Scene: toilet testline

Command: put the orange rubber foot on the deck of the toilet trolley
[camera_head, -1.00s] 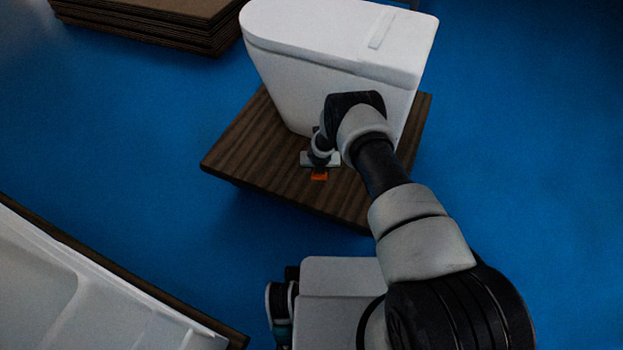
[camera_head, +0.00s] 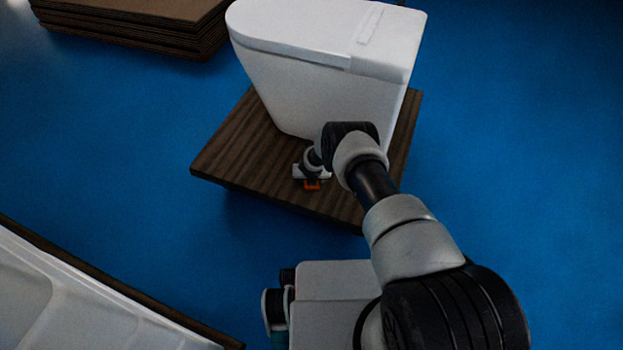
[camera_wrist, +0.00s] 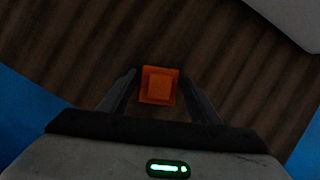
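The orange rubber foot (camera_wrist: 159,85) is a small square block with a raised middle, between my gripper's fingertips in the wrist view. In the head view only an orange edge of it (camera_head: 312,185) shows below my gripper (camera_head: 311,177). My gripper (camera_wrist: 159,72) points down and is shut on the foot, with a dark finger close on each side. The trolley deck (camera_head: 235,150) is dark wood-grained board. The foot is over its bare front part; I cannot tell whether it touches the deck.
A white toilet (camera_head: 310,75) stands on the deck just behind my gripper; its pale edge (camera_wrist: 295,15) also shows in the wrist view. Brown boards (camera_head: 130,35) are stacked at the back left. A white moulded piece (camera_head: 80,300) lies at the lower left. Blue floor surrounds the trolley.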

